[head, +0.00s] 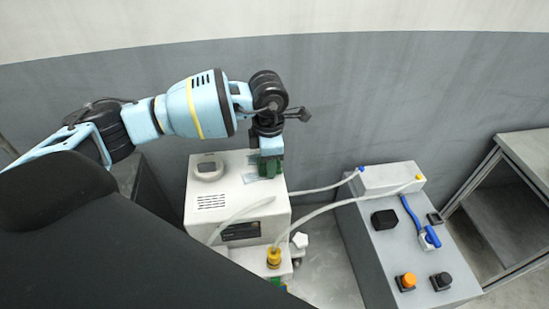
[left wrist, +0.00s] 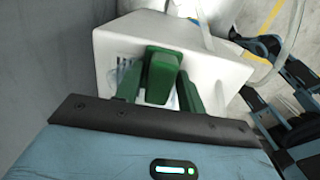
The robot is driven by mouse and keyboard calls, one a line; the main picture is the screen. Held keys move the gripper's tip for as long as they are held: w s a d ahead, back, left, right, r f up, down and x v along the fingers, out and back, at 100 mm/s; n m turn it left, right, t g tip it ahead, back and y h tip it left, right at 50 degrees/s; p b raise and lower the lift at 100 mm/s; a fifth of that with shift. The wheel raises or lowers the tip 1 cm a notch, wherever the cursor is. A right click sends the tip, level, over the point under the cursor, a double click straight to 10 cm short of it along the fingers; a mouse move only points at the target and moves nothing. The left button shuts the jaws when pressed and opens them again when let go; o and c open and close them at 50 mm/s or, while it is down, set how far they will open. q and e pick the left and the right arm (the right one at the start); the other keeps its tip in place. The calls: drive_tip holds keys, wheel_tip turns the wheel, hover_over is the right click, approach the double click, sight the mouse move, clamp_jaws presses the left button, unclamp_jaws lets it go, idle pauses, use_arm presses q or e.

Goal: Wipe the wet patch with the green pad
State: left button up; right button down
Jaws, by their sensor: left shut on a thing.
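My left gripper (head: 268,165) points down at the top of the white machine (head: 235,200), near its back right corner. In the left wrist view its green fingers (left wrist: 160,92) are shut on the green pad (left wrist: 162,72), a block held between them. The pad is at or just above the machine's top; I cannot tell whether it touches. A faint bluish wet patch (head: 251,159) shows on the white top beside the pad. It also shows in the left wrist view (left wrist: 124,66), partly hidden by the fingers and pad.
A round grey-white knob (head: 207,170) stands on the machine's top, left of the gripper. Clear hoses (head: 325,207) run from the machine to a grey control box (head: 395,245) with buttons at the right. A grey wall stands behind.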

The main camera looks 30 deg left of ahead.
sight(248, 172)
use_arm(q)
drive_tip(key=shift+s+a+f, duration=0.2)
drive_tip(key=shift+s+a, duration=0.3)
drive_tip(key=shift+a, duration=0.1)
drive_tip(key=shift+s+a+f, duration=0.1)
drive_tip(key=shift+s+f, duration=0.05)
use_arm(e)
drive_tip(key=shift+s+r, duration=0.15)
drive_tip(key=shift+r, duration=0.05)
